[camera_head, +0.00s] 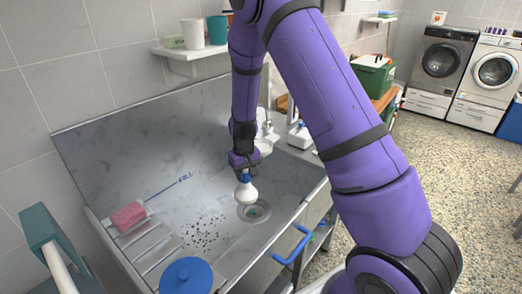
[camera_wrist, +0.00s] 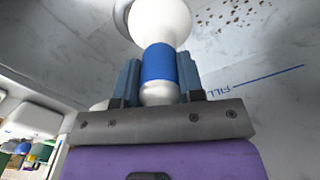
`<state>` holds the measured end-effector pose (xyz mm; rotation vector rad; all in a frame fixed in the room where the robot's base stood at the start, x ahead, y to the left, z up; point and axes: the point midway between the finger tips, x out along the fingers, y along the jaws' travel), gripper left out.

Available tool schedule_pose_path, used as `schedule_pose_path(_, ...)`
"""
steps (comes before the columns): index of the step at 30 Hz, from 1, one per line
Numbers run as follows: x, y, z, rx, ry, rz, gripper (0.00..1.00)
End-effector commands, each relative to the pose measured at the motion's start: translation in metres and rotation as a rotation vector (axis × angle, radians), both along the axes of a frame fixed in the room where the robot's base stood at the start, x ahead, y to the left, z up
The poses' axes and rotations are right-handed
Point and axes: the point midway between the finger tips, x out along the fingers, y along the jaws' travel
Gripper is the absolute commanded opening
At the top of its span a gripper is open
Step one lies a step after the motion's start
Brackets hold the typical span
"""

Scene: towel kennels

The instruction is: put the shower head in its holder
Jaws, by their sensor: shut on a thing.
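The shower head (camera_head: 246,193) is white with a blue band, and hangs over the steel tub (camera_head: 90,150) near the round drain (camera_head: 254,211). My gripper (camera_head: 243,172) is shut on it from above. In the wrist view, the two fingers of my gripper (camera_wrist: 158,72) clasp the blue band of the shower head (camera_wrist: 160,62), with its white bulb end beyond them. I cannot make out the holder for certain. White fittings (camera_head: 266,138) behind my arm at the tub's back are partly hidden by it.
A pink sponge (camera_head: 128,216) lies at the tub's left, near a slatted rack (camera_head: 158,243). A blue lid (camera_head: 187,276) is at the front and a blue handle (camera_head: 293,244) on the front right. A shelf with cups (camera_head: 193,52) is on the wall. Dark specks dot the tub floor.

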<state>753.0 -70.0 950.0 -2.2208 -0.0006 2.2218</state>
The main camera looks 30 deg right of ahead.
Motion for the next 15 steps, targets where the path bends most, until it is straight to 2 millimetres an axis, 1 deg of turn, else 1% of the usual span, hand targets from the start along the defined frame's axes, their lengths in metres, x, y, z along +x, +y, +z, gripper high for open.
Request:
schedule_pose_path(1, 0.001, 0.000, 0.006, 0.000, -0.004, 0.001, 0.00)
schedule_pose_path(15, 0.001, 0.000, 0.054, 0.000, -0.003, 0.001, 0.00)
